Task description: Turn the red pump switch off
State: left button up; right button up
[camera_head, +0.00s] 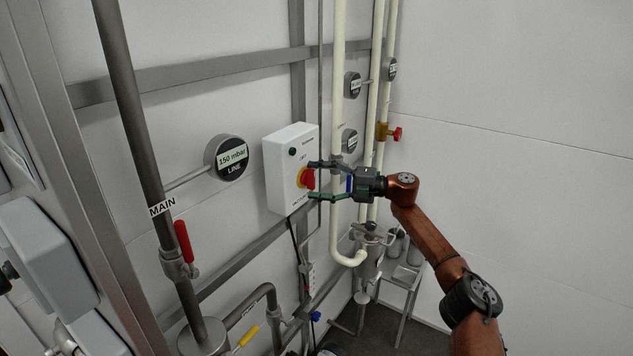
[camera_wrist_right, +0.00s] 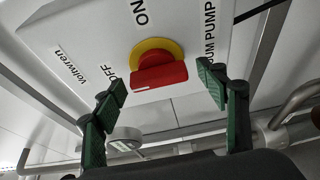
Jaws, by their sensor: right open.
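The red pump switch (camera_head: 307,179) is a red handle on a yellow round base, on the front of a white box (camera_head: 285,160) on the wall. In the right wrist view the red handle (camera_wrist_right: 160,76) lies crosswise, with "ON" printed above it and "OFF" to its left. I cannot tell for sure which label it points to. My right gripper (camera_head: 315,181) is open, its green fingers either side of the switch; the wrist view shows gaps between the fingertips (camera_wrist_right: 162,82) and the handle. My left gripper is not in view.
A round "150 mbar LINE" gauge (camera_head: 229,158) is left of the box. A dark pipe marked MAIN (camera_head: 136,110) has a red-handled valve (camera_head: 184,241). Cream pipes (camera_head: 338,90) with a small red-knobbed valve (camera_head: 396,134) stand right of the box.

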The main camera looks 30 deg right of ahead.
jog(key=v, duration=1.2)
dwell(0.4)
